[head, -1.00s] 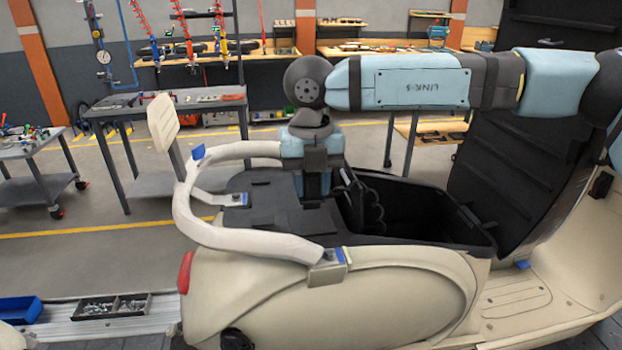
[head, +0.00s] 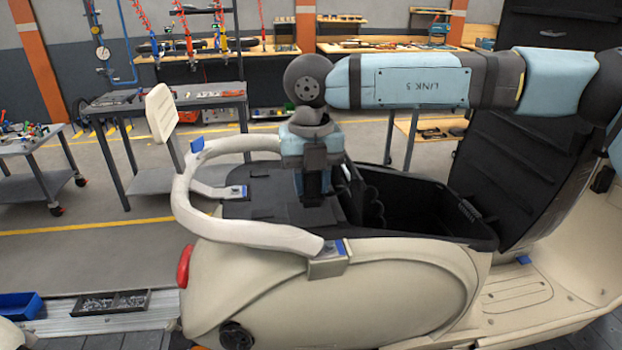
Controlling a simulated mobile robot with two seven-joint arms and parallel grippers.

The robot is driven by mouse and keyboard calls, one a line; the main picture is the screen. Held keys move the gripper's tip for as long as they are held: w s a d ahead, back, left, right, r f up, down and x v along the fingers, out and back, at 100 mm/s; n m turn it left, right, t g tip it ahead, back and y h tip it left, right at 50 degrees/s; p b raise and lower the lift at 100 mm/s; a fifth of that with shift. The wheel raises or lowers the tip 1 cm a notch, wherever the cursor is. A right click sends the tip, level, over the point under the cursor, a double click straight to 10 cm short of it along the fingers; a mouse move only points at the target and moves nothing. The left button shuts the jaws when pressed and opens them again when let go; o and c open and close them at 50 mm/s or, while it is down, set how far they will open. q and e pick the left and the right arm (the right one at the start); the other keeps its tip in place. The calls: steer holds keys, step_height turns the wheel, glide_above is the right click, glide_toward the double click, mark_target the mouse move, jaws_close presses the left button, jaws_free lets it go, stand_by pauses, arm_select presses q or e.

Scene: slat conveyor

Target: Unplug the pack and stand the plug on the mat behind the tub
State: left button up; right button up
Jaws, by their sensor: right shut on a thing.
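My right gripper (head: 314,197) points down over the dark flat top behind the tub, on the left of the tub opening. It is shut on a small dark thing, most likely the plug, which the fingers almost wholly hide. I cannot tell whether it touches the surface under it. The black mat (head: 270,209) lies on that flat top, beside and under the gripper. The open black tub (head: 425,226) is to the right, sunk in the cream scooter body. A black coiled cable (head: 373,209) shows at the tub's left end. The pack cannot be made out clearly. My left gripper is not in view.
A cream grab rail (head: 240,232) curves around the back and left of the flat top, close to the gripper. The raised black seat (head: 490,170) stands at the right. A backrest pad (head: 161,113) rises at the left. Carts and benches stand farther back.

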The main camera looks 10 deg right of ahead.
steer(key=shift+f+b, duration=0.7)
steer(key=shift+f, duration=0.2)
steer(key=o, duration=1)
step_height(320, 180, up, 13)
steer(key=shift+f+b, duration=0.1)
steer(key=shift+b, duration=0.3)
steer(key=shift+r, duration=0.55)
steer(key=shift+s+f, duration=0.1)
